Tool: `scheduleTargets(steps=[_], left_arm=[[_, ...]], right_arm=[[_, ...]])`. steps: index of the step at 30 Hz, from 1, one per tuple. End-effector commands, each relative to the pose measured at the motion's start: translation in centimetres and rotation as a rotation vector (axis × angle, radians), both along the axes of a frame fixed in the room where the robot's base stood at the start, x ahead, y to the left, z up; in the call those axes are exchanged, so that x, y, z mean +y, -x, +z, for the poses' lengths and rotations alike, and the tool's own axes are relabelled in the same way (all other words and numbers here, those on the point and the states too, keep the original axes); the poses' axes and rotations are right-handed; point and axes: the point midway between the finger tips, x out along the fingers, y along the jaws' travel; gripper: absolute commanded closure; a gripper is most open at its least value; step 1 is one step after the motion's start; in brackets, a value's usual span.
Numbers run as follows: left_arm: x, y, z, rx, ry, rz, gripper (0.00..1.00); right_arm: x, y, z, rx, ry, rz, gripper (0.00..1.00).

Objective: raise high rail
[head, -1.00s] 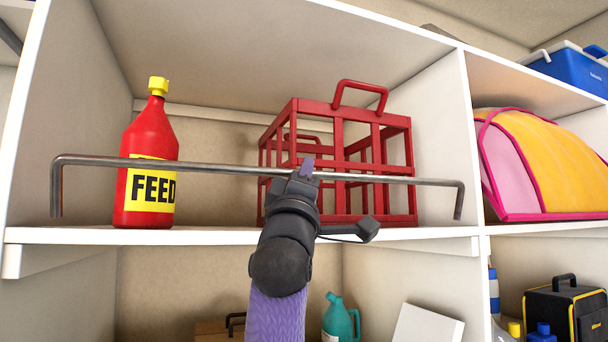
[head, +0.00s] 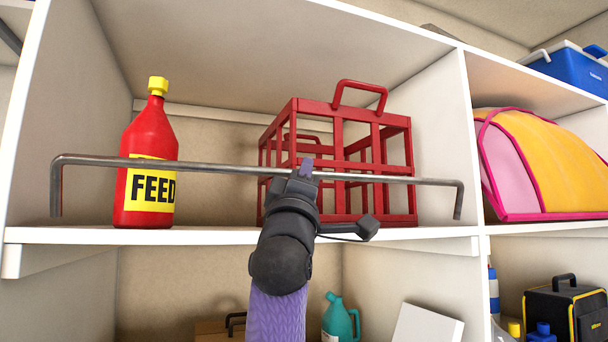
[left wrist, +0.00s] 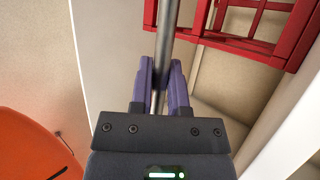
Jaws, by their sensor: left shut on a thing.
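The rail (head: 235,169) is a long thin grey metal bar with both ends bent down. It runs across the front of an upper shelf bay in the head view, slightly lower at its right end. My left gripper (head: 306,168) is shut on the rail a little right of its middle. In the left wrist view the rail (left wrist: 168,35) passes between the purple fingers of the left gripper (left wrist: 160,85). Whether the bent ends touch the shelf unit cannot be told. My right gripper is in neither view.
Behind the rail, a red bottle labelled FEED (head: 148,150) and a red open-frame crate (head: 338,160) stand on the white shelf (head: 240,236). A pink and yellow carrier (head: 545,165) fills the right bay. A teal jug (head: 340,318) and a black case (head: 565,305) stand below.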

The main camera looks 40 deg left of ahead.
Motion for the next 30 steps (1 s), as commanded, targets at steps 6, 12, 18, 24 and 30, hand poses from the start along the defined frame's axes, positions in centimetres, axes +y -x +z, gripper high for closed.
scheduleTargets(steps=[6,12,18,24,30], left_arm=[[1.5,-0.6,0.4,0.096,0.204,-0.003,1.0],[2.0,-0.9,0.2,0.136,0.269,0.002,1.0],[2.0,-0.9,0.2,0.134,0.266,0.003,0.73],[2.0,-0.9,0.1,0.135,0.267,0.002,0.45],[1.9,-0.9,0.0,0.137,0.266,0.001,0.45]], right_arm=[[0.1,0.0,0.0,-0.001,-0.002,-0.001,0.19],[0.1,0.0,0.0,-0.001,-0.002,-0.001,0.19],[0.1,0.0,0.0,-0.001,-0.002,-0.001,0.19],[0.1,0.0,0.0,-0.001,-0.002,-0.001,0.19],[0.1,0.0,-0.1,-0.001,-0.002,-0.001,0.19]])
